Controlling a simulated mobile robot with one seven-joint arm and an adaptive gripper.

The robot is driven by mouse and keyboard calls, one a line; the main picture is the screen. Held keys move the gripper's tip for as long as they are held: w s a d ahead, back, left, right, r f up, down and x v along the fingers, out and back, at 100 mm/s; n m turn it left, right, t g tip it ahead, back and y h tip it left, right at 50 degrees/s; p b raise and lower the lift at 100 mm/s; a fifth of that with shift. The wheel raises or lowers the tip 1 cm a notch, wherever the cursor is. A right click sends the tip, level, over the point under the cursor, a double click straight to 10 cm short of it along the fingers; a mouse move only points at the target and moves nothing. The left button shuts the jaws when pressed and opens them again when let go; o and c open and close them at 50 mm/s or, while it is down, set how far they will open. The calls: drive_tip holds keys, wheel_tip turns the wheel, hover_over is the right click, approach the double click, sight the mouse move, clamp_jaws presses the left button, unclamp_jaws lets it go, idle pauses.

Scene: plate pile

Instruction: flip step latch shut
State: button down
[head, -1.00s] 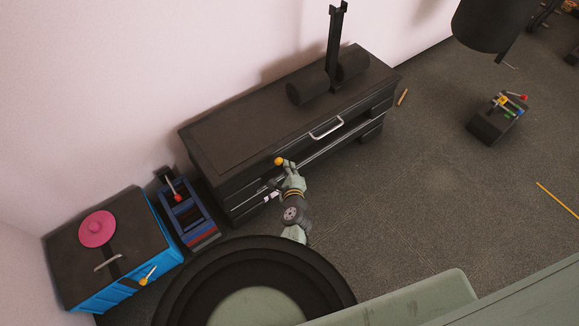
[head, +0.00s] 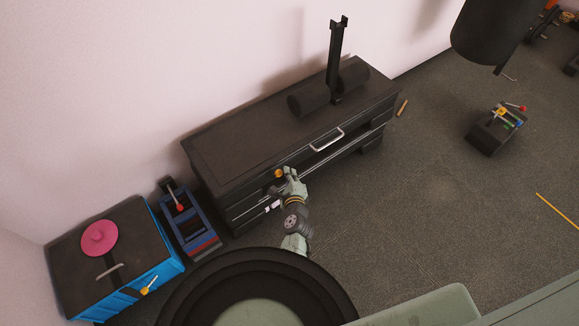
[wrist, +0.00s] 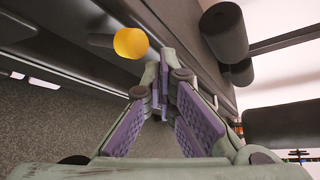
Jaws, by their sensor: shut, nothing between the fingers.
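The latch on the front of the black step bench (head: 250,141) has an orange-yellow knob (head: 278,174) at its end. In the wrist view the knob (wrist: 131,42) sits on a short dark stem, just left of my fingertips. My gripper (head: 289,172) is at the bench's front face, right beside the knob. In the wrist view its purple-padded fingers (wrist: 165,85) meet at the tips with nothing between them. I cannot tell whether a finger touches the knob.
A silver handle (head: 327,140) sticks out from the bench front, right of my gripper. A blue box with a pink disc (head: 99,238) and a blue-black device with a red knob (head: 180,208) stand at the left.

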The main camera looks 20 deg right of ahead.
wheel_tip(320, 180, up, 9)
idle(0.3)
drive_tip(key=shift+f, duration=0.1)
idle(0.4)
